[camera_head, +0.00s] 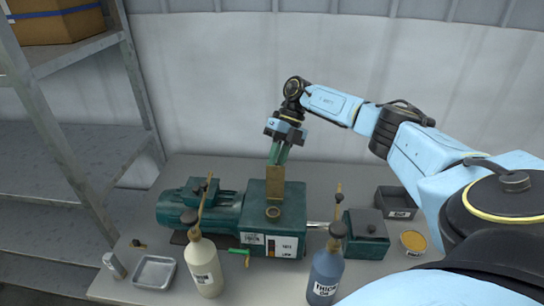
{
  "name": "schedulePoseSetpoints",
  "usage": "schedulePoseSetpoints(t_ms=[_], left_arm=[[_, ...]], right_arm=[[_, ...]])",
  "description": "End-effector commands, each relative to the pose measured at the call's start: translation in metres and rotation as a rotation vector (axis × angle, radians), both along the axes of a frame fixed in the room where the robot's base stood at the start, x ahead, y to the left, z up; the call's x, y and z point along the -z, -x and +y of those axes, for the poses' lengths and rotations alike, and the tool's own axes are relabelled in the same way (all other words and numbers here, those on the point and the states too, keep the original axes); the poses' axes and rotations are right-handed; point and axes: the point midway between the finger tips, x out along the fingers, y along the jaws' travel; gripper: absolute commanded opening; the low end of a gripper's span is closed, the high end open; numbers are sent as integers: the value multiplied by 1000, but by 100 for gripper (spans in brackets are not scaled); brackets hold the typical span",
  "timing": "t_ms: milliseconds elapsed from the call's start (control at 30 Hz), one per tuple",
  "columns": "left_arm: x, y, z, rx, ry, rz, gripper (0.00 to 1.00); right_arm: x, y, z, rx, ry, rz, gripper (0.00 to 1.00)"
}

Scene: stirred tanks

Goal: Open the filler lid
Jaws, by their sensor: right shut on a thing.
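The filler lid (275,181) is a tan, brass-coloured flap on top of the green gearbox (287,218). It stands about upright behind the round filler opening (273,212), which is uncovered. My right gripper (277,160) reaches down from behind and above, shut on the lid's upper edge. Its fingertips partly hide that edge. My left gripper is not in view.
A cream oil bottle (204,266) and a blue one labelled thick oil (325,275) stand in front. A green motor (180,211) lies left, a dark-lidded box (367,234) right. A metal tray (154,272) and yellow tub (413,242) flank them.

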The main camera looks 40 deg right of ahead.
Motion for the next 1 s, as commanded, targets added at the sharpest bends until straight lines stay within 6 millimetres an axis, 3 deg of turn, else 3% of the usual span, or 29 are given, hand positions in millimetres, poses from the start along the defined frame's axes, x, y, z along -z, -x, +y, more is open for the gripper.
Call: schedulePoseSetpoints(t_ms=[33,333,367,500,1000], left_arm=[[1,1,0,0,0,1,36],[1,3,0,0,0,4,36],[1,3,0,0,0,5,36],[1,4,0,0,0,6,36],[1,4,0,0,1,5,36]], right_arm=[[9,6,-8,10,22,22,0],[9,6,-8,11,22,23,0],[9,6,-8,11,21,23,22],[8,5,-7,10,21,21,40],[3,2,-6,7,15,10,41]])
